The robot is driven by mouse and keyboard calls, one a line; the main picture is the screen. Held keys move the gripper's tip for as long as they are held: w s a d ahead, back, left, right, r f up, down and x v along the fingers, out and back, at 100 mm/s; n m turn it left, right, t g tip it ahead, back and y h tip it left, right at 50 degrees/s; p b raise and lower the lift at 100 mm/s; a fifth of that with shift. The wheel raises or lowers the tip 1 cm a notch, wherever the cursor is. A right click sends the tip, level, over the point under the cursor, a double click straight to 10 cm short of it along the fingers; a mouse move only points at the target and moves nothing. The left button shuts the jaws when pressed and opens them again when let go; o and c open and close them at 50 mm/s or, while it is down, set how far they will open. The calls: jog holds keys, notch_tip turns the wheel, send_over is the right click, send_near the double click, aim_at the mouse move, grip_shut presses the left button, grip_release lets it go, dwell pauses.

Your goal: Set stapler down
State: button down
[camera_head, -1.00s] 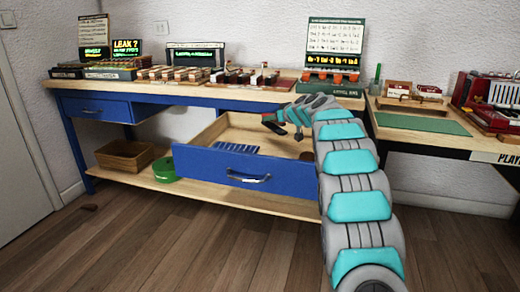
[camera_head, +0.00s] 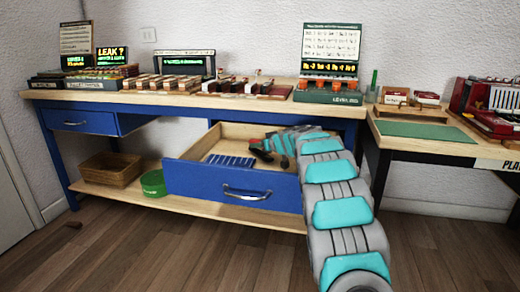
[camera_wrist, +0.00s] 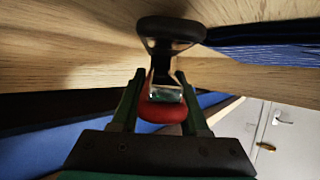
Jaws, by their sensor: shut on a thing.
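The stapler (camera_wrist: 170,30) shows in the wrist view, with a dark rounded end, a shiny metal middle and a red end. My gripper (camera_wrist: 161,80) is shut on it, with a finger on each side. In the head view my gripper (camera_head: 271,148) is over the inside of the open drawer, near a blue striped item. The stapler is only a small dark shape there. Pale wood lies close beyond its dark end in the wrist view; I cannot tell whether they touch.
The drawer (camera_head: 195,184) has a blue front and pale wooden walls. The blue striped item (camera_head: 231,160) lies in it. My arm hides its right part. Piano-action models crowd the bench top (camera_head: 150,97). A basket (camera_head: 112,170) and green round container (camera_head: 153,183) sit on the lower shelf.

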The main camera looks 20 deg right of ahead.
jog(key=shift+f, duration=0.45)
jog(key=shift+f, duration=0.15)
jog(key=shift+c, duration=2.1)
grip_release()
jog(key=shift+r, duration=0.2)
jog(key=b+v, duration=0.3)
jog(key=v, duration=0.9)
